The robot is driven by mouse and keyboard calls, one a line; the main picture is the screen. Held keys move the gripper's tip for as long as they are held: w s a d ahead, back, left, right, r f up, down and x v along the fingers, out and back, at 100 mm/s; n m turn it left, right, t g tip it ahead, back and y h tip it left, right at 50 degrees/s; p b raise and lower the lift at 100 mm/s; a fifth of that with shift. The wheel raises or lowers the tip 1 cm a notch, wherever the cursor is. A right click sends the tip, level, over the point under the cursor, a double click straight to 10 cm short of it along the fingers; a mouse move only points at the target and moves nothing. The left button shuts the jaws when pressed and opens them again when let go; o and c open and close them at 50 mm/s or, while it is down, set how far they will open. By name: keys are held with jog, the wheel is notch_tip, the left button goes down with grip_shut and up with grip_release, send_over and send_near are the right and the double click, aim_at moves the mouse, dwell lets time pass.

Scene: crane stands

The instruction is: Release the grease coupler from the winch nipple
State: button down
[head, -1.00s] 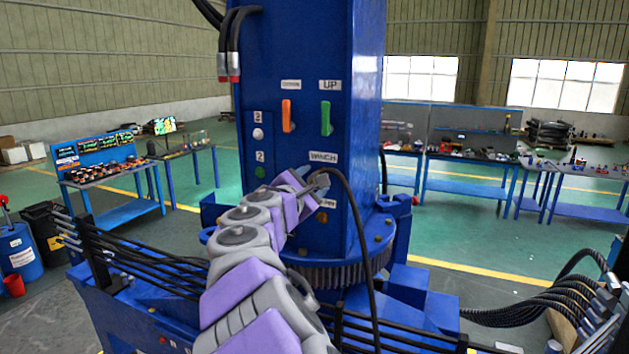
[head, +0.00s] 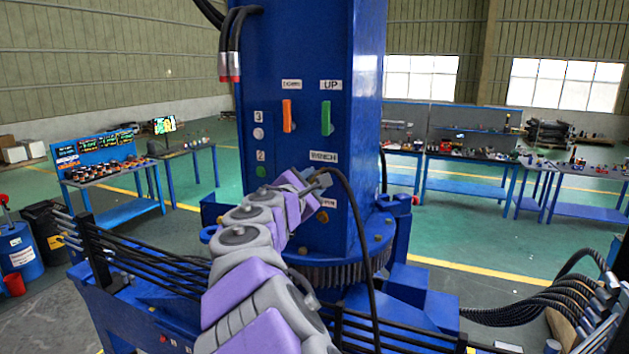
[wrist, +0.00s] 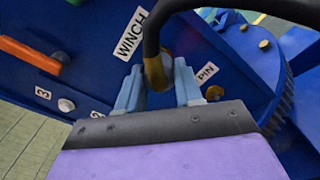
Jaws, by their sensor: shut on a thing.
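The grease coupler (wrist: 157,74), brass-coloured and dark, sits under the WINCH label (wrist: 131,33) on the blue crane column (head: 302,130). My gripper (wrist: 159,68) has its two pale blue fingers on either side of the coupler and is shut on it. In the head view my gripper (head: 314,184) is at the column face, small and partly covered by my arm. A black hose (head: 359,225) runs from the coupler, arches up and falls to the right. The winch nipple is hidden behind the coupler, so I cannot tell whether they are joined.
Below right of the coupler is a brass fitting (wrist: 214,92) by the PIN label (wrist: 206,73). Orange (head: 287,115) and green (head: 326,118) levers stand above. A toothed ring (head: 340,271) circles the column base. Black hoses (head: 515,310) lie at the right.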

dwell(0.5)
jog(key=shift+s+a, duration=0.1)
jog(key=shift+s+a, duration=0.2)
jog(key=shift+s, duration=0.1)
jog(key=shift+v, duration=1.6)
